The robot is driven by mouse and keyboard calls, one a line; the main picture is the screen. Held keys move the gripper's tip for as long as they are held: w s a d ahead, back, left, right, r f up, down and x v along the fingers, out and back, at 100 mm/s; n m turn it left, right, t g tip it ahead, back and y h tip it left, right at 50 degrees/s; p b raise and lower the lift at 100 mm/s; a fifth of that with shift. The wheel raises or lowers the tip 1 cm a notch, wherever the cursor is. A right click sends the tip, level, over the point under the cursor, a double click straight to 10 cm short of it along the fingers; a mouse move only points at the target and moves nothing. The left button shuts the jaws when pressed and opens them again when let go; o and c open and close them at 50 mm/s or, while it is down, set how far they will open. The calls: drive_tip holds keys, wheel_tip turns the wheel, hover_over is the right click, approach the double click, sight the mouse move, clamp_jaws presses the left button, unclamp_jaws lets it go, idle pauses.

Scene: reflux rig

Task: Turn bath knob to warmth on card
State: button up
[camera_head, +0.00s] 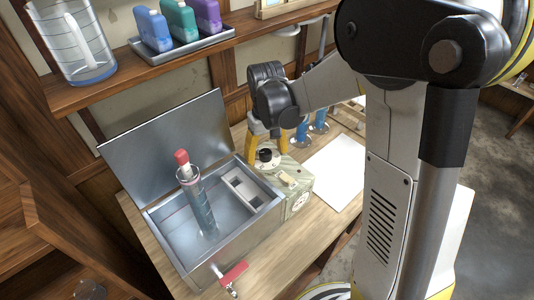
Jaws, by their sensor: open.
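The bath is an open metal box (160,207) with its lid (165,135) raised. A pale green control unit (297,205) sits at its right side. A round knob with a dark top (266,155) stands on the unit's far part. My gripper (263,150) points down there with its yellow fingers apart, right at the knob; whether they touch it I cannot tell. A white sheet (338,168), possibly the card, lies flat on the bench to the right. No writing on it is readable, and the knob's markings are too small to read.
A glass tube with a red cap (183,160) stands in the bath. A red-handled tap (234,273) sticks out in front. Blue-filled glassware (302,133) stands behind the unit. A shelf (130,65) above holds a jug and coloured bottles on a tray.

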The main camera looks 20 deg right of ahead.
sight(266, 152)
drive_tip(key=shift+a+r, duration=0.1)
drive_tip(key=shift+a, duration=0.05)
wheel_tip(266, 152, up, 7)
drive_tip(key=p, duration=0.5)
